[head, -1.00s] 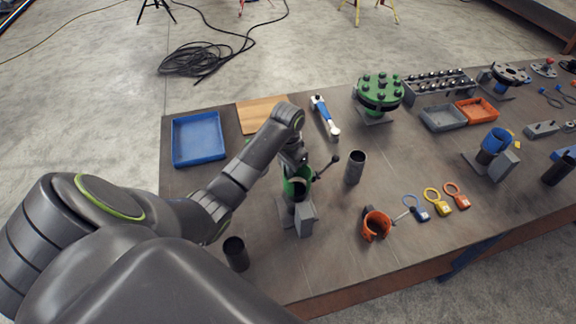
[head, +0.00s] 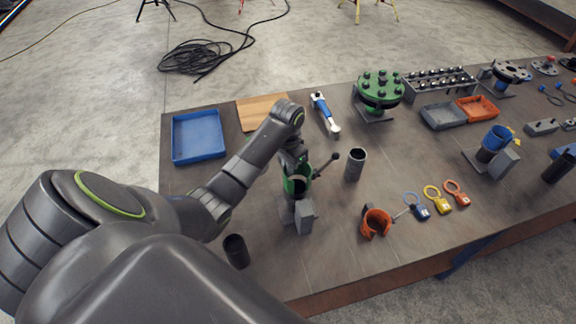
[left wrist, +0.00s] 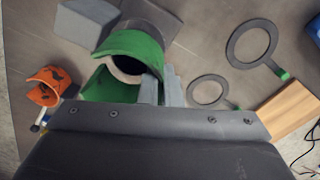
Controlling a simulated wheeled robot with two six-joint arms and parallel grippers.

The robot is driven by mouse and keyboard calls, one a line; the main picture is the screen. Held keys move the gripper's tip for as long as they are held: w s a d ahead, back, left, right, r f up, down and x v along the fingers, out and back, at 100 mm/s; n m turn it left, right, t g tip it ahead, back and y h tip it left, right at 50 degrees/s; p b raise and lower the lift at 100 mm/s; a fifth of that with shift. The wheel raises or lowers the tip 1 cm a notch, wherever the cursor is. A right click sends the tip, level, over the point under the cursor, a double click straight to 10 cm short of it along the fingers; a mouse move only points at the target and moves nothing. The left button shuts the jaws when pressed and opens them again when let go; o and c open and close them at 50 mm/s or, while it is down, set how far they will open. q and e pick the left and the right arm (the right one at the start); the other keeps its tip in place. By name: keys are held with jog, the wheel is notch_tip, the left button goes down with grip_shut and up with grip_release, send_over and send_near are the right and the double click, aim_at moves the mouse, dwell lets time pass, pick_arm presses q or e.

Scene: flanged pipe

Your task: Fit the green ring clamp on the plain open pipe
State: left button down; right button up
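The green ring clamp (head: 304,172) sits at the top of a dark pipe in a stand with a grey block (head: 304,217). A lever with a black ball knob (head: 329,157) sticks out beside it. In the left wrist view the clamp (left wrist: 132,45) curves around the pale pipe rim (left wrist: 128,69); I cannot tell how far down it sits. My left gripper (head: 294,160) is at the clamp's far side. In the left wrist view its fingers (left wrist: 161,88) are close together with the clamp's edge between them. My right gripper is not in view.
A loose dark pipe (head: 355,165) stands right of the clamp, another (head: 236,251) near the front edge. An orange clamp (head: 376,223) and coloured padlock tags (head: 422,213) lie front right. A blue tray (head: 198,137) is at the back left. Two grey rings (left wrist: 252,43) lie near a board.

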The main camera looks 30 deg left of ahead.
pick_arm(q)
jog(key=shift+f+b, duration=0.3)
jog(key=shift+f, duration=1.2)
jog(key=shift+f, duration=0.1)
jog(key=c, duration=1.6)
grip_release()
jog(key=shift+o, duration=0.2)
jog(key=shift+s, duration=0.1)
